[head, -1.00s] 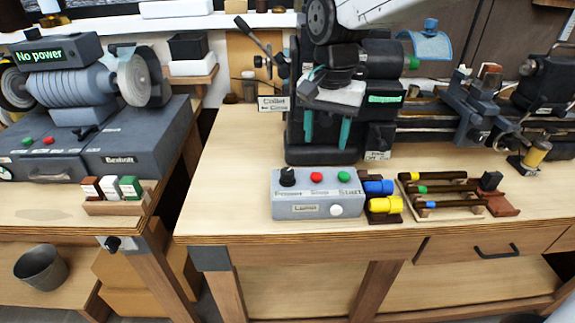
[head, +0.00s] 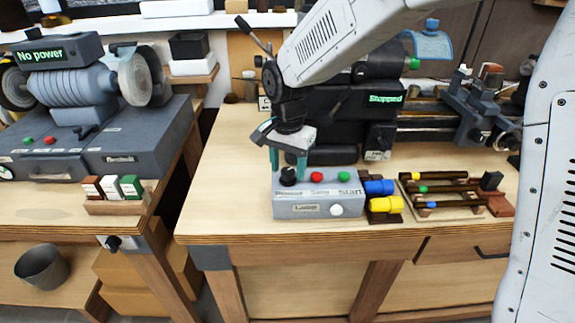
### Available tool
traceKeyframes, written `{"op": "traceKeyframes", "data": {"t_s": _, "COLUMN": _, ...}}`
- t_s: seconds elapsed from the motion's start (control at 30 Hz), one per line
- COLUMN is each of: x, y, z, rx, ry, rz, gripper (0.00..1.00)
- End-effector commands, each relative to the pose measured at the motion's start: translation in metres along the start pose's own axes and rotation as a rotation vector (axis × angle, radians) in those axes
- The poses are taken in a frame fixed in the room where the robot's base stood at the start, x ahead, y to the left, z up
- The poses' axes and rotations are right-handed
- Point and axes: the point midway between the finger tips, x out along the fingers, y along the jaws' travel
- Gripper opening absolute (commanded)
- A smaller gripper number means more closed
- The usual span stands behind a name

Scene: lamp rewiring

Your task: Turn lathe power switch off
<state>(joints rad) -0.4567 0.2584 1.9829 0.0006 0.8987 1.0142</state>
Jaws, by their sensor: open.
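The lathe control box (head: 308,209) is a grey box on the front of the right bench, labelled "Lathe". Its black power knob (head: 288,176) is at the left of the top, beside a red stop button (head: 317,177) and a green start button (head: 342,176). A white round button (head: 336,211) is on the front face. My gripper (head: 288,163) points down over the box's left end. Its two teal fingers are apart, one on each side of the knob in the picture; I cannot tell if they touch it. The lathe's display (head: 386,99) reads "Stopped".
A wooden rack (head: 440,190) of tools lies further right. The lathe (head: 345,130) stands behind. A grinder (head: 80,95) reading "No power" is on the left bench. Bench top left of the box is clear.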

Motion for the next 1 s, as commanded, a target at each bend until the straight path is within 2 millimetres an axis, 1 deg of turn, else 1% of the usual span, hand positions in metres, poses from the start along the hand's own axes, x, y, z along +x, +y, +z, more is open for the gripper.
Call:
{"op": "traceKeyframes", "data": {"t_s": 0.2, "x": 0.0008, "y": 0.0002, "z": -0.0001, "rx": 0.000, "ry": 0.000, "rz": 0.000, "gripper": 0.52}}
{"op": "traceKeyframes", "data": {"t_s": 0.23, "x": 0.0008, "y": 0.0002, "z": -0.0001, "rx": 0.000, "ry": 0.000, "rz": 0.000, "gripper": 0.49}}
{"op": "traceKeyframes", "data": {"t_s": 0.27, "x": 0.0007, "y": 0.0003, "z": 0.0000, "rx": 0.000, "ry": 0.000, "rz": 0.000, "gripper": 0.41}}
{"op": "traceKeyframes", "data": {"t_s": 0.3, "x": 0.0007, "y": 0.0003, "z": 0.0000, "rx": 0.000, "ry": 0.000, "rz": 0.000, "gripper": 0.29}}
{"op": "traceKeyframes", "data": {"t_s": 0.37, "x": 0.0007, "y": 0.0002, "z": 0.0000, "rx": 0.000, "ry": 0.000, "rz": 0.000, "gripper": 0.13}}
{"op": "traceKeyframes", "data": {"t_s": 0.4, "x": 0.0007, "y": 0.0002, "z": 0.0000, "rx": 0.000, "ry": 0.000, "rz": 0.000, "gripper": 0.07}}
{"op": "traceKeyframes", "data": {"t_s": 0.77, "x": 0.0005, "y": 0.0000, "z": 0.0001, "rx": -0.042, "ry": 0.000, "rz": 0.000, "gripper": 0.07}}
{"op": "traceKeyframes", "data": {"t_s": 1.0, "x": 0.0006, "y": 0.0000, "z": 0.0001, "rx": -0.185, "ry": 0.000, "rz": 0.001, "gripper": 0.07}}
